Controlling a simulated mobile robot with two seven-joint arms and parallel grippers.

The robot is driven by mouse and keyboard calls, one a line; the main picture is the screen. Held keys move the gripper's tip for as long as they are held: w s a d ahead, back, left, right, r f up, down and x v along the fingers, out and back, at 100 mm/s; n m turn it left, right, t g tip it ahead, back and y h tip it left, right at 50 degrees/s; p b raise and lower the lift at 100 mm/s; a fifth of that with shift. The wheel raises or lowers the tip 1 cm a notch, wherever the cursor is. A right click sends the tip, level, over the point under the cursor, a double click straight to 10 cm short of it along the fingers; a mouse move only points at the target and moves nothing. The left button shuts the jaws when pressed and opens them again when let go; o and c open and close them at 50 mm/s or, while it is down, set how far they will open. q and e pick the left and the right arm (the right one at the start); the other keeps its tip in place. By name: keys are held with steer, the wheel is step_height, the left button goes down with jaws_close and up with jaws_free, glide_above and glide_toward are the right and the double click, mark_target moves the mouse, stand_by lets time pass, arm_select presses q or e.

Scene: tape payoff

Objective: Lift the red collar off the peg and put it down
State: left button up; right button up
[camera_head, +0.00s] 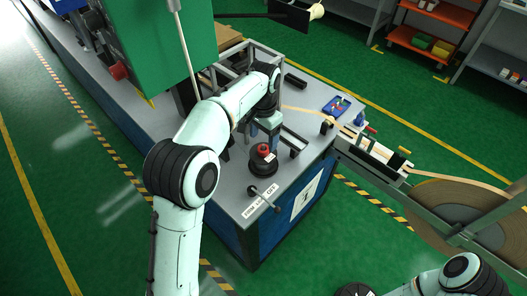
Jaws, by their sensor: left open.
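The red collar (263,149) is a small red ring on top of a round black base (262,166), near the front corner of the grey bench top. The peg itself is too small or hidden to make out. My left gripper (264,137) points down just above the collar, with its fingers apart. I cannot tell whether the fingers reach down beside the collar. Part of my right arm shows at the lower right, but its gripper is not visible.
The grey bench top (228,188) has free room left of the black base. A blue tray (337,105) lies at the back right, and a large tape reel (440,215) stands right of the bench.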

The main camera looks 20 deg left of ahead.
mark_target(263, 145)
arm_select(q)
steer(key=f, duration=0.5)
steer(key=shift+w+a+f+b, duration=0.1)
steer(key=shift+w+a+b, duration=0.05)
steer(key=shift+w+b, duration=0.15)
steer(key=c, duration=1.2)
